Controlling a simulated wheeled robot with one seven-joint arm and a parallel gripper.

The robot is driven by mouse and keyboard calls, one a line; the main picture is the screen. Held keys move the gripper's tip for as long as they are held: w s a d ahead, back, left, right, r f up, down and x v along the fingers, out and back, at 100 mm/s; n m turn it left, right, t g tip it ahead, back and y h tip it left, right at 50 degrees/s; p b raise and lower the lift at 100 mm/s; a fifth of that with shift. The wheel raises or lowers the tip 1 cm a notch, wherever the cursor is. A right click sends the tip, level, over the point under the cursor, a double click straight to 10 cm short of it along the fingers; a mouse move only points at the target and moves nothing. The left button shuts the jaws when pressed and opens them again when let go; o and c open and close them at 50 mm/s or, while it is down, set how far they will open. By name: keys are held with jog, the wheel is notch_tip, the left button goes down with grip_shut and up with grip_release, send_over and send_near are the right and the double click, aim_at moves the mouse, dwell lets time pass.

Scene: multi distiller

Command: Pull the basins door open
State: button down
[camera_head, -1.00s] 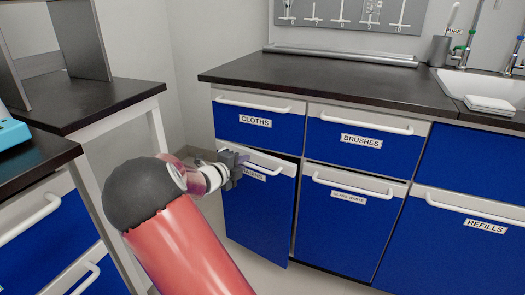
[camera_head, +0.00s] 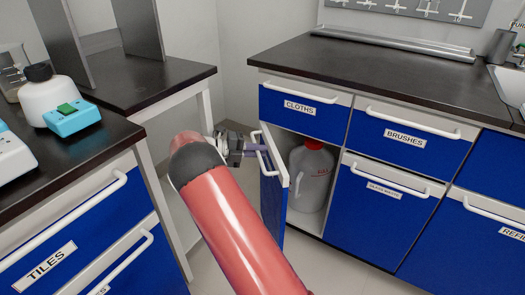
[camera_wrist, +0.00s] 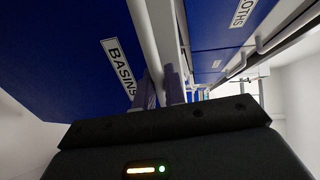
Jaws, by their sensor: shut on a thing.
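The basins door (camera_head: 273,193) is a blue door with a white top edge, standing wide open below the CLOTHS drawer (camera_head: 302,109). It is swung out toward the left of the opening. Its BASINS label shows in the wrist view (camera_wrist: 118,66). My gripper (camera_head: 262,150) is at the door's upper part and is shut on its white handle (camera_wrist: 142,35). In the wrist view the two fingers (camera_wrist: 160,92) are at the handle bar.
A white jug with a red cap (camera_head: 312,175) stands inside the opened cabinet. The glass waste door (camera_head: 378,215) to the right is shut.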

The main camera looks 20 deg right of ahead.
jog(key=shift+w+a+f, duration=0.1)
dwell(0.3)
jog(key=c, duration=1.5)
grip_release()
jog(key=shift+c, duration=0.2)
